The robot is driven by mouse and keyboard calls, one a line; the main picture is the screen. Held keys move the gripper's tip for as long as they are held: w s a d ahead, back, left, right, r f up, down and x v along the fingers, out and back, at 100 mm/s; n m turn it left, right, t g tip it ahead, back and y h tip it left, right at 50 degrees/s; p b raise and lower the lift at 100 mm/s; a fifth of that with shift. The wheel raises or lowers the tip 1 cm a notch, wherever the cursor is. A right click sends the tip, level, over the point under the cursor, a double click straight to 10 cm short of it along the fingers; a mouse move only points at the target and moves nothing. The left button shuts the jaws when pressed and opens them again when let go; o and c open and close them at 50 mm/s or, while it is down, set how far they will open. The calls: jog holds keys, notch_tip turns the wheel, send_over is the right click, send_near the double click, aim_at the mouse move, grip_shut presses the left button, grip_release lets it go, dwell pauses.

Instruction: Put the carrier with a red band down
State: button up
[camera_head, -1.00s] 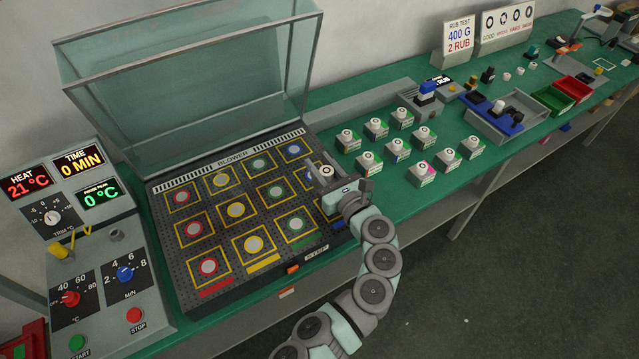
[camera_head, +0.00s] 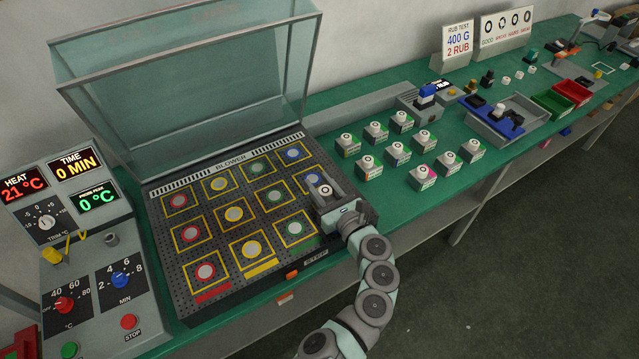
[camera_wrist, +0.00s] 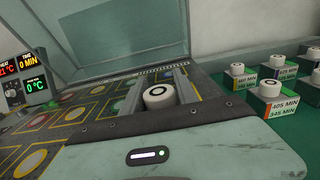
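My gripper (camera_head: 328,194) is shut on a carrier (camera_wrist: 160,97), whose white cap with a black ring shows between the fingers in the wrist view. The cap also shows in the head view (camera_head: 325,190). The carrier's body and band are hidden by my gripper. I hold it over the front right part of the black perforated dryer bed (camera_head: 160,258), by the blue column. The bed has yellow-framed squares with round spots in red, yellow, green and blue columns. The red column is leftmost, with a front red spot (camera_head: 206,272) and a red strip (camera_head: 213,292).
A raised clear hood (camera_head: 190,90) stands behind the bed. A control panel (camera_head: 85,255) is at left. Several carriers, including one with a magenta band (camera_head: 422,178), stand on the green table to the right. A grey tray (camera_head: 508,122) lies beyond them.

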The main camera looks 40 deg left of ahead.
jog(key=o, duration=0.3)
jog(key=shift+o, duration=0.2)
jog(key=shift+r, duration=0.2)
jog(key=shift+d+r, duration=0.1)
jog(key=shift+d, duration=0.2)
jog(key=p+v, duration=0.2)
jog(key=v, duration=0.9)
jog(key=shift+s+d, duration=0.15)
jog(key=shift+d, duration=0.05)
